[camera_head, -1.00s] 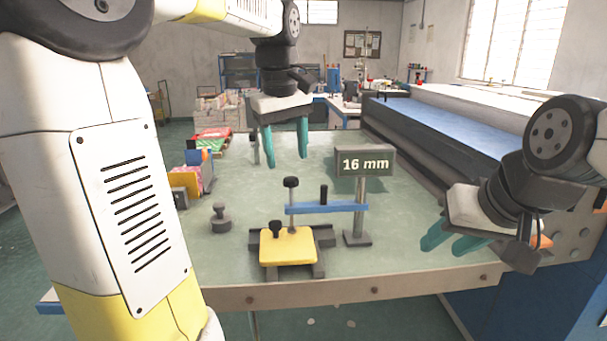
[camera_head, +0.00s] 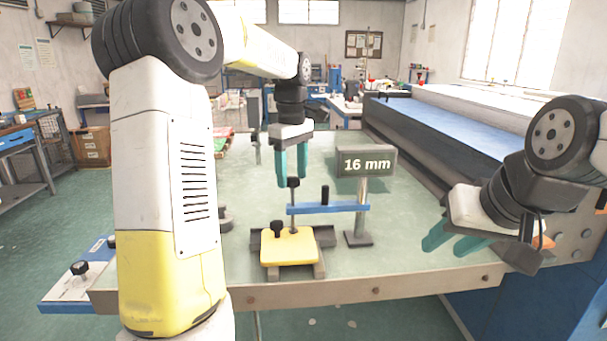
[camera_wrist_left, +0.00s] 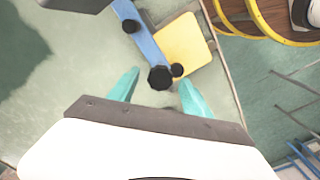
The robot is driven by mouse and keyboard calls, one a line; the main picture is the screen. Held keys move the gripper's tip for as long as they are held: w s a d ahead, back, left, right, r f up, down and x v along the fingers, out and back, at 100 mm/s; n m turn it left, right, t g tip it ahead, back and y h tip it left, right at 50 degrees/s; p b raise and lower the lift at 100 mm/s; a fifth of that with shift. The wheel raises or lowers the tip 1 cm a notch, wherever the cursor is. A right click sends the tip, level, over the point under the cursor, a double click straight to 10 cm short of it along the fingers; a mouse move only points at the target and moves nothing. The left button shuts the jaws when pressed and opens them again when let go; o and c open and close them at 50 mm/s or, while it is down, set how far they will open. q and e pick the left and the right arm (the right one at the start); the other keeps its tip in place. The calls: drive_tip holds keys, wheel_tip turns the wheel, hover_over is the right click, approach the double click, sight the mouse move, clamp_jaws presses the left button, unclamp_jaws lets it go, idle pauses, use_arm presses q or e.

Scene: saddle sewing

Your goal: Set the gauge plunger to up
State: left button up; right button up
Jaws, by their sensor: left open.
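The gauge has a yellow plate (camera_head: 290,246) in a dark base, a blue arm (camera_head: 335,208) and an upright plunger rod topped by a black knob (camera_head: 293,183). The knob stands above the blue arm. A grey display (camera_head: 366,162) on a post reads "16 mm". My left gripper (camera_head: 292,178) is open, pointing down, with its fingertips around knob height. In the left wrist view the knob (camera_wrist_left: 160,78) shows between and slightly ahead of the fingertips; I cannot tell if they touch it. My right gripper (camera_head: 446,248) is open and empty at the table's right.
A smaller black knob (camera_head: 276,229) sits on the yellow plate, and another (camera_head: 325,195) stands on the blue arm. A long blue-topped machine (camera_head: 430,130) lines the right side. My left arm hides the table's left part. The table behind the display is clear.

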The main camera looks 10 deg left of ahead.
use_arm(q)
drive_tip(key=shift+f, duration=0.2)
clamp_jaws()
idle(1.3)
